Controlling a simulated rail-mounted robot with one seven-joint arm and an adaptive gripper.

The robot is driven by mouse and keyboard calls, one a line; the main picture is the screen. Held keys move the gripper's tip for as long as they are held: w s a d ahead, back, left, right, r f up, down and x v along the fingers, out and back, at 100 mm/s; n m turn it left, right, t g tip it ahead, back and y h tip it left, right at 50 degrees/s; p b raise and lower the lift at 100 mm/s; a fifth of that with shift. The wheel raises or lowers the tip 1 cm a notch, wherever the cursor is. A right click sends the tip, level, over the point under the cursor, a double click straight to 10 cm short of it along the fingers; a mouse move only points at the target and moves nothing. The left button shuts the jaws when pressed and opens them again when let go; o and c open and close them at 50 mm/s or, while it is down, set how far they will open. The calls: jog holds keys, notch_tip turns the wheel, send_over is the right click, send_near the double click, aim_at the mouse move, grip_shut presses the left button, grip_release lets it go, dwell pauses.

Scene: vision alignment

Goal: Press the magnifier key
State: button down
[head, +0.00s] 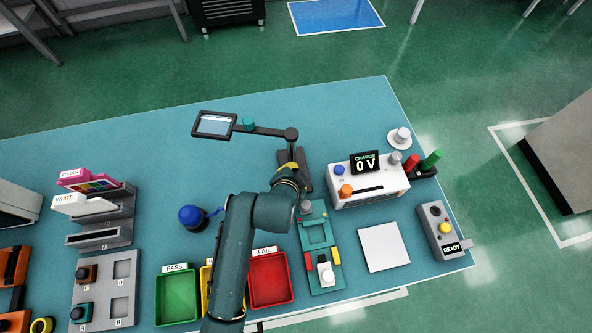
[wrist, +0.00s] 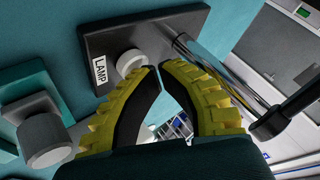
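The magnifier stands at the back of the bench, with a framed lens (head: 213,124) on a jointed dark arm (head: 262,130) and a dark base (head: 305,178). In the wrist view, its base (wrist: 185,25) carries a LAMP label (wrist: 101,70) and a round white key (wrist: 130,62). My gripper (head: 291,166) is over the base in the head view and hides part of it, including the key. In the wrist view, my gripper (wrist: 159,68) has its yellow-backed fingers drawn together with tips almost meeting, nothing between them. The tips appear beside the key; contact cannot be told.
A teal fixture (head: 316,236) with a grey knob (wrist: 45,140) lies close by. The magnifier's post (wrist: 215,72) rises near my fingers. The CHARGE box (head: 368,188) stands right, a blue-topped item (head: 191,216) left, and the red FAIL tray (head: 270,281) in front.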

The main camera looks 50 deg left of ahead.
jog(key=shift+r+p, duration=3.2)
jog(key=shift+f, duration=0.15)
